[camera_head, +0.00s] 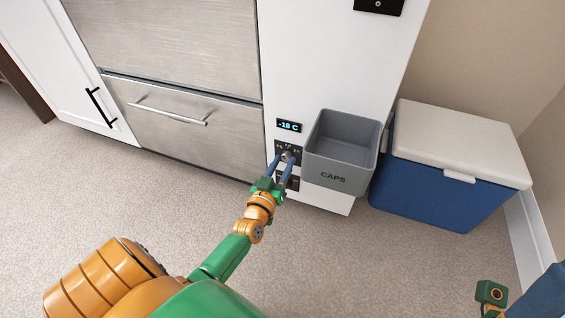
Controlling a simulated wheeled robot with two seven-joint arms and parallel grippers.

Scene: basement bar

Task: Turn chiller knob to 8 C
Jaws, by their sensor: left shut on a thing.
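The chiller knob (286,155) is a small grey knob on a dark dial panel on the white cabinet front. My left gripper (284,160) is shut on the knob, its two blue fingers at either side of it. The small display (289,126) above the dial reads "-18 C". The fingers hide part of the dial marks, and the scale is too small to read. Part of my right arm shows at the bottom right corner; I cannot tell the state of its gripper.
A grey bin (335,178) marked "CAPS" is mounted just right of the knob, close to my left gripper. A blue cooler with a white lid (458,142) stands on the floor further right. Steel drawers (185,120) are to the left. The carpet in front is clear.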

